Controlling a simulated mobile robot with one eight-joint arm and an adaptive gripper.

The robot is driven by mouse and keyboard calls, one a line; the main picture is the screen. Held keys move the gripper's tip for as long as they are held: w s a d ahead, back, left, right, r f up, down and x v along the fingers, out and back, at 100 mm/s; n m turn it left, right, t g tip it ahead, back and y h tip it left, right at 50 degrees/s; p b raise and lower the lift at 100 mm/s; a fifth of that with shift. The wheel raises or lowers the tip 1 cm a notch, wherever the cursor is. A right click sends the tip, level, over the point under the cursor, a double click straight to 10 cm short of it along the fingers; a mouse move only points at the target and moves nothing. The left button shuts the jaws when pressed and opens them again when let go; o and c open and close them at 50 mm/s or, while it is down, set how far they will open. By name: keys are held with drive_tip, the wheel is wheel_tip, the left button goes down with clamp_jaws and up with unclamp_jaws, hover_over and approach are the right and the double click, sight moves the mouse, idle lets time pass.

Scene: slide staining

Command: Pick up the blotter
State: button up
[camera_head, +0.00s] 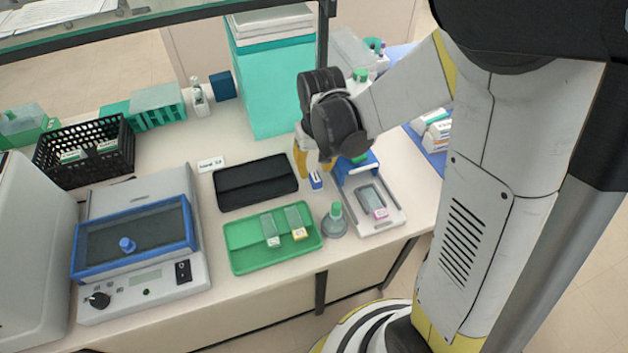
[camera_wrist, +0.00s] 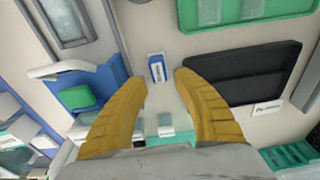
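A small upright blue-and-white block (camera_head: 316,181), which I take to be the blotter, stands on the bench between the black tray and the white-and-blue slide station. It also shows in the wrist view (camera_wrist: 157,68), just beyond my fingertips and roughly centred between them. My gripper (camera_head: 313,171) points down over it with its two yellow fingers apart; they show clearly in the wrist view (camera_wrist: 162,82). Nothing is held. I cannot tell whether either finger touches the block. Part of it is hidden by the gripper in the head view.
The black tray (camera_head: 232,198) lies left of the block. The slide station (camera_head: 388,221) is close on the right. A green tray (camera_head: 245,262) holding slides and a grey green-topped container (camera_head: 334,228) sit in front. A teal box (camera_head: 270,95) stands behind.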

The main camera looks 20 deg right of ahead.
sight(315, 177)
wheel_tip(315, 177, down, 5)
drive_tip(key=shift+w+d+r+b, duration=0.1)
drive_tip(key=shift+w+d+b, duration=0.05)
drive_tip(key=shift+b, duration=0.95)
clamp_jaws()
drive_tip(key=shift+r, duration=0.15)
